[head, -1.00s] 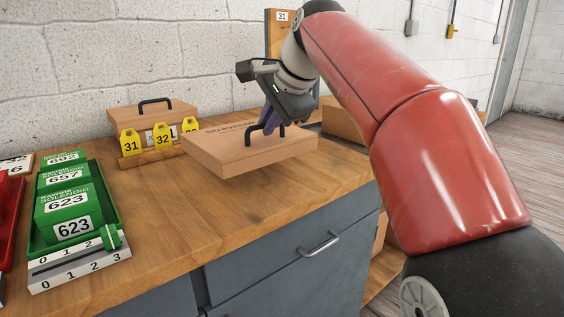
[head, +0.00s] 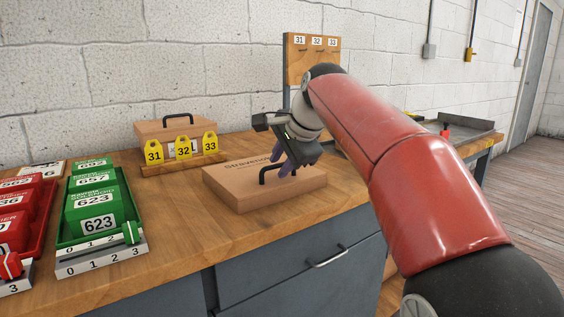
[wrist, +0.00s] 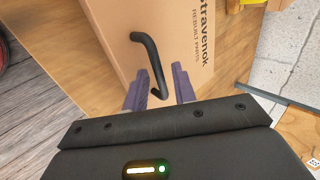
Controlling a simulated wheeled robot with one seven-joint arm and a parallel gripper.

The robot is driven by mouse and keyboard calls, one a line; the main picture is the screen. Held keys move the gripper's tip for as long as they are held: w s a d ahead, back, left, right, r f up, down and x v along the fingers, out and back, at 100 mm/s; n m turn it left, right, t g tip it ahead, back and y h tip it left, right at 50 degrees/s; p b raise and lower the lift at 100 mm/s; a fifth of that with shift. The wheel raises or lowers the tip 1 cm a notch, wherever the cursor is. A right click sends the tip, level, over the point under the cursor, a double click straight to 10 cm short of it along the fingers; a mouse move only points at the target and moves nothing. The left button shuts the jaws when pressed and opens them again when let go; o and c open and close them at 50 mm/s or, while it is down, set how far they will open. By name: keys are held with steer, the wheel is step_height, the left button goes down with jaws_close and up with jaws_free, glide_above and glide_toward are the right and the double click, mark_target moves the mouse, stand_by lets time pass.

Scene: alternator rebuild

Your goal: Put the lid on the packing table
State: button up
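The lid (head: 250,190) is a flat tan panel with a black bar handle and "Stravenok" printing. It lies flat on the wooden bench top (head: 185,235), near its front edge, in the head view. In the wrist view the lid (wrist: 150,30) fills the upper middle, and its black handle (wrist: 147,50) reaches down between my fingers. My gripper (wrist: 160,90) is open, with its purple fingers apart on either side of the handle and gaps showing. In the head view my gripper (head: 285,160) is just above the lid.
A similar tan box (head: 165,131) with a black handle stands behind yellow tags 31, 32 and 33. Green (head: 95,210) and red (head: 20,205) bins of boxes are at the left. Another table with a grey tray (head: 465,130) is at the right. Bench room is clear left of the lid.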

steer(key=p+v, duration=0.2)
steer(key=v, duration=0.9)
steer(key=s+d+f+n+h, duration=0.1)
steer(key=s+d+f+n, duration=0.2)
steer(key=s+f, duration=0.5)
steer(key=s+d+f+n+h, duration=0.1)
steer(key=s+d+f+n, duration=0.3)
steer(key=s+f, duration=0.5)
steer(key=s+d+f+n+h, duration=0.2)
steer(key=s+f, duration=0.6)
steer(key=f, duration=0.4)
steer(key=shift+s+d+f+n+g, duration=0.1)
steer(key=shift+d+f+n+g, duration=0.1)
steer(key=shift+d+n, duration=0.35)
steer(key=shift+s+d+f+n+g, duration=0.1)
steer(key=shift+d+f+n+g, duration=0.2)
steer(key=shift+n, duration=0.35)
steer(key=shift+r, duration=0.1)
